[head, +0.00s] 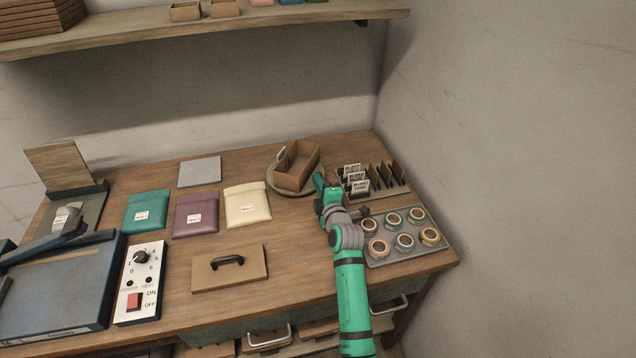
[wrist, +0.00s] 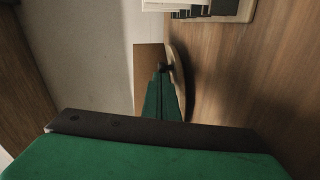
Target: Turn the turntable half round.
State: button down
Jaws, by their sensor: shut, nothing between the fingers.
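The turntable (head: 289,192) is a round, flat grey-brown disc near the back of the bench. An open brown box (head: 296,181) with a pale label at its left end sits on it. My green gripper (head: 318,179) reaches in from the front right, with its tip at the turntable's right edge. In the wrist view the shut fingers (wrist: 164,72) point toward the box (wrist: 147,58) and the disc's rim (wrist: 179,68). I cannot tell whether the fingertips touch the disc or box.
A card rack (head: 372,182) and a grey tray of tape rolls (head: 405,235) lie right of the turntable, close to my arm. Cream (head: 247,205), purple (head: 196,215) and teal (head: 146,212) pouches lie left. A shelf (head: 200,30) overhangs the back.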

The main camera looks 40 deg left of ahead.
jog(key=shift+w, duration=0.15)
jog(key=shift+w+d, duration=0.15)
jog(key=shift+w, duration=1.3)
jog(key=shift+w+a, duration=0.3)
jog(key=shift+w, duration=0.5)
jog(key=shift+w+a, duration=0.35)
jog(key=shift+w, duration=0.4)
jog(key=shift+w+a, duration=0.3)
jog(key=shift+w, duration=0.5)
jog(key=shift+x, duration=0.9)
jog(key=shift+w+d+r, duration=0.1)
jog(key=shift+w, duration=0.05)
jog(key=shift+d, duration=0.1)
